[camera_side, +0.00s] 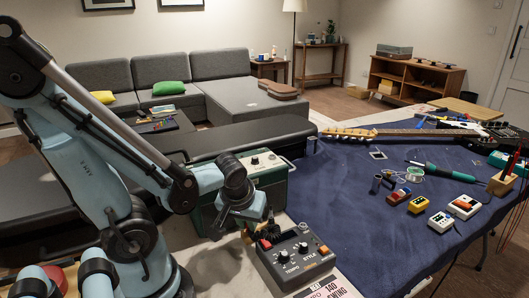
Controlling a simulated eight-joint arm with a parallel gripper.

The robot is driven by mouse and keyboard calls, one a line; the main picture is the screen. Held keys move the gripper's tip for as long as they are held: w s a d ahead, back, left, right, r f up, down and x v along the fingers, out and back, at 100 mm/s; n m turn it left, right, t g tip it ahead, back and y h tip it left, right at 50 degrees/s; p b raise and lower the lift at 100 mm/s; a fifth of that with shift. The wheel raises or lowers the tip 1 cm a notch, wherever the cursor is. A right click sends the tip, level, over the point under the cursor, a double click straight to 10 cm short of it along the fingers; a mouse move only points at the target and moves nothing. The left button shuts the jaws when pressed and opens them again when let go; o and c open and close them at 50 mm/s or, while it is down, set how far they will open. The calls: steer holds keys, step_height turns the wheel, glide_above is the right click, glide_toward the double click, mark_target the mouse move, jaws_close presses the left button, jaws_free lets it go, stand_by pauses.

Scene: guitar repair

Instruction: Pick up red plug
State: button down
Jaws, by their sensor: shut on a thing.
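My gripper (257,228) reaches down at the back left corner of a dark grey effect pedal (298,258) with knobs and a red button. The gripper is shut on a small red piece (265,243), which looks like the red plug. Only a little of the plug shows, because the fingers hide most of it. I cannot tell whether the plug touches the pedal or is clear of it.
A green amplifier box (243,186) stands close behind my gripper. A blue cloth (340,222) covers the table, with a guitar (395,132), a green-handled soldering iron (448,172), and small red, yellow and white boxes (417,204). Bare cloth lies right of the pedal.

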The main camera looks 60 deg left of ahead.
steer(key=shift+r, duration=0.1)
steer(key=shift+r, duration=1.65)
steer(key=shift+d+r, duration=0.2)
steer(key=shift+r, duration=0.1)
steer(key=s+d+r, duration=0.2)
steer(key=d+r, duration=0.8)
steer(key=d, duration=0.1)
steer(key=shift+s+r, duration=0.3)
steer(key=shift+r, duration=0.1)
